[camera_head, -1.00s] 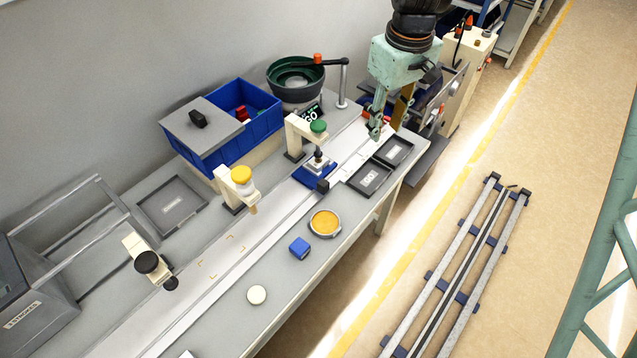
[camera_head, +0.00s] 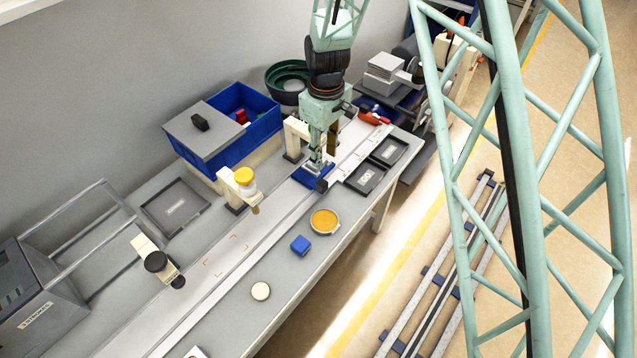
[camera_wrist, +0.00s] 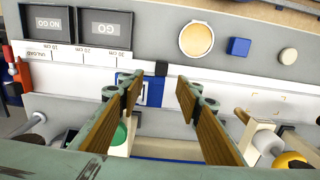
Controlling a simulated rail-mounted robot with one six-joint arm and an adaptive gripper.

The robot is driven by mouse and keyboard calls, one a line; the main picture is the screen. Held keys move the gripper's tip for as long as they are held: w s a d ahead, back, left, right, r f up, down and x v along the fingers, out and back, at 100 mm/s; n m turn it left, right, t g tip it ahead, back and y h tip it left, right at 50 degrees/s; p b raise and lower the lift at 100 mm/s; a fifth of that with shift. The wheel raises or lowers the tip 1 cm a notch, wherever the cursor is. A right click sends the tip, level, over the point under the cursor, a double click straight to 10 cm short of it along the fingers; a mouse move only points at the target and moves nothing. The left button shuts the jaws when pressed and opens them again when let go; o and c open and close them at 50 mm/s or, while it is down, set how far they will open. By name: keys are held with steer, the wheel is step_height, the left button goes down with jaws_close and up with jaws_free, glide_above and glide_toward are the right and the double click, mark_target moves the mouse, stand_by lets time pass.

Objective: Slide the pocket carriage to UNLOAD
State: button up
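The pocket carriage (camera_head: 306,177), with a blue base, sits on the pale rail beside the post with the green top; in the wrist view the blue carriage (camera_wrist: 154,92) shows between my fingers. My gripper (camera_head: 319,165) is over the carriage, fingers pointing down and partly hiding it. In the wrist view my gripper (camera_wrist: 161,92) has its two fingers well apart, one on each side of the carriage; I cannot tell whether either touches it. A dark block (camera_wrist: 162,68) is at the carriage's front edge. The UNLOAD marking (camera_wrist: 38,53) is on the rail scale, left in the wrist view.
The GO tray (camera_head: 364,178) and NO GO tray (camera_head: 389,151) lie beside the rail. The cream post (camera_head: 294,138) stands close behind my gripper. A yellow-topped post (camera_head: 238,185), an orange dish (camera_head: 324,221) and a blue block (camera_head: 300,245) are nearby. A red part (camera_head: 374,118) is at the rail's far end.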

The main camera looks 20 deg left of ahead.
mark_target(322, 182)
steer(key=shift+s+a+f, duration=0.1)
steer(key=shift+a+f, duration=0.2)
steer(key=shift+a, duration=0.05)
steer(key=shift+f, duration=0.15)
steer(key=shift+f+p, duration=0.75)
steer(key=shift+f, duration=6)
steer(key=shift+c, duration=0.7)
jaws_close()
steer(key=w+d+b, duration=0.2)
steer(key=w+d, duration=0.1)
steer(key=w, duration=0.5)
steer(key=w+d+b, duration=0.2)
steer(key=w+d, duration=0.1)
steer(key=w, duration=0.5)
steer(key=w+d+b, duration=0.3)
steer(key=w+d, duration=0.1)
steer(key=w, duration=0.4)
